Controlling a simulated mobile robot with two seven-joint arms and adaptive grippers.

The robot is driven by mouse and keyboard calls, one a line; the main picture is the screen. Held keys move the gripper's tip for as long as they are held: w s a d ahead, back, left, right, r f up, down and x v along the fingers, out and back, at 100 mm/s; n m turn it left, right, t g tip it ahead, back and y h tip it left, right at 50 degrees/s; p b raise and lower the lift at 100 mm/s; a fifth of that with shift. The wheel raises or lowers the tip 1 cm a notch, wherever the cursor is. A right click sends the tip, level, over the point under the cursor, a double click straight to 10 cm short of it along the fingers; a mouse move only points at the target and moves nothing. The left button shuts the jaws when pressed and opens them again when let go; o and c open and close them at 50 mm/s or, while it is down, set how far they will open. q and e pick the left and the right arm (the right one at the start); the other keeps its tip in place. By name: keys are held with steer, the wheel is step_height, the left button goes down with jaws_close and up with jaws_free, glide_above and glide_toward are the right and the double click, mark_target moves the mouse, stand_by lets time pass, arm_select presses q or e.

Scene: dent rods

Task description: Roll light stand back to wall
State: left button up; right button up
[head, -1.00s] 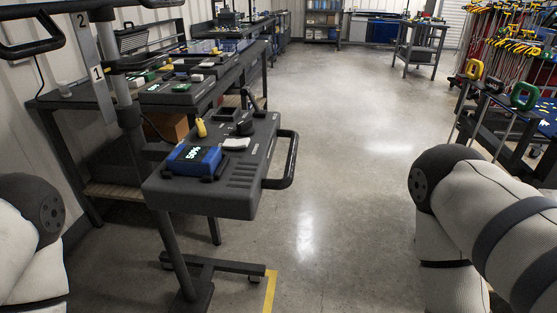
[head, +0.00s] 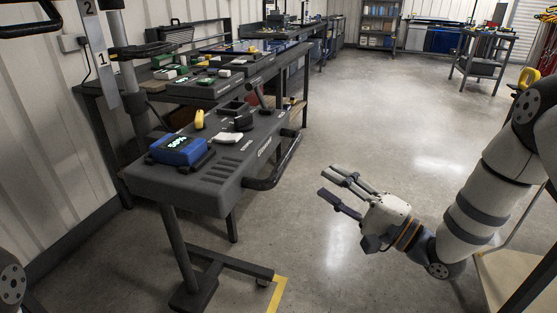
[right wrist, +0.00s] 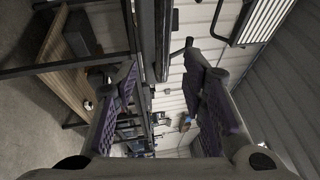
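The dark wheeled stand (head: 188,198) is at left centre in the head view, with a tray-like top, a looped handle (head: 275,172) on its right side, a post and a low wheeled base (head: 225,262). A blue box showing 50% (head: 180,150), a yellow item and a white item lie on its top. My right gripper (head: 327,181) is open and empty, right of the handle and apart from it, fingers pointing left. In the right wrist view its two fingers (right wrist: 160,85) are spread with nothing between them. My left gripper is out of view.
Workbenches (head: 225,82) with tools run along the ribbed wall (head: 42,150) at left. Yellow floor tape (head: 278,292) lies beside the stand's base. A dark table (head: 482,58) stands at the back right. The concrete floor in the middle is clear.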

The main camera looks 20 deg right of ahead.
mark_target(287, 152)
steer(key=x, duration=1.2)
steer(key=shift+w+a+r, duration=0.1)
steer(key=shift+a+r, duration=0.1)
steer(key=shift+a, duration=0.05)
jaws_close()
